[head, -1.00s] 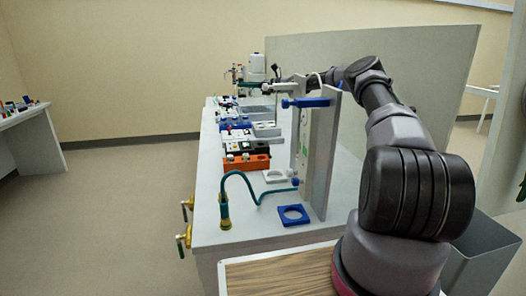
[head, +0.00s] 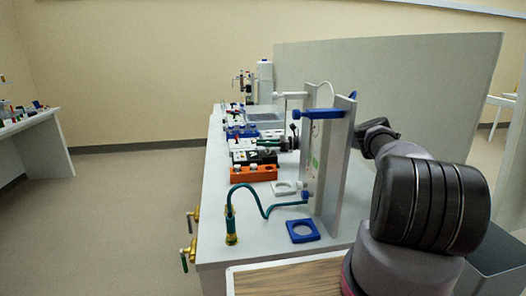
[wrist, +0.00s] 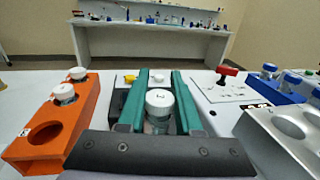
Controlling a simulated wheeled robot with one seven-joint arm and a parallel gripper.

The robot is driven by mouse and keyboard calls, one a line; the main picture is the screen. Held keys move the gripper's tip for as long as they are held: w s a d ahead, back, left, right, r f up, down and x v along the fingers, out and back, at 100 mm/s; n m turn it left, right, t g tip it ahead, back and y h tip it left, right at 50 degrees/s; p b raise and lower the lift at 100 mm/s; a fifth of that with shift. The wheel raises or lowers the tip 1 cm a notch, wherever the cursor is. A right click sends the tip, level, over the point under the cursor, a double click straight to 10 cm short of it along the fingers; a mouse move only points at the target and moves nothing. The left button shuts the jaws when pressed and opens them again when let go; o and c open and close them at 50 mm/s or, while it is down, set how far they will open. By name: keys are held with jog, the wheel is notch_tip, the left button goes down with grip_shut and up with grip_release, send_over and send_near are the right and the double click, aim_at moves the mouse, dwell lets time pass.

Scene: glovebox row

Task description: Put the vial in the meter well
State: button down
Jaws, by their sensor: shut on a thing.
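My gripper (wrist: 158,115) has green fingers and is shut on a vial (wrist: 158,121) with a white cap. The vial looks upright between the fingers; its lower end is hidden. In the head view my gripper (head: 272,142) is low over the row of devices, coming from behind the upright panel. A black device (head: 263,157), possibly the meter, is just beyond the orange rack. Part of a black body (wrist: 118,101) also shows beside the left finger in the wrist view. I cannot make out the well or whether the vial touches anything.
The orange rack (wrist: 86,103) holds two capped vials and has an empty hole. Right of my gripper are a white panel with a red knob (wrist: 227,73), a blue rack (wrist: 292,96) and a grey block with holes (wrist: 285,128). An upright panel (head: 330,165) stands beside my arm.

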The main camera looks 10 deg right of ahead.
aim_at(263, 154)
notch_tip(263, 154, down, 3)
jog(key=shift+f, duration=0.1)
jog(key=c, duration=0.6)
grip_release()
jog(key=shift+d, duration=0.1)
jog(key=d, duration=0.4)
jog(key=s+d, duration=0.1)
jog(key=d, duration=0.2)
jog(key=s+d, duration=0.1)
jog(key=d, duration=0.3)
jog(key=shift+s+d, duration=0.2)
jog(key=shift+d, duration=0.1)
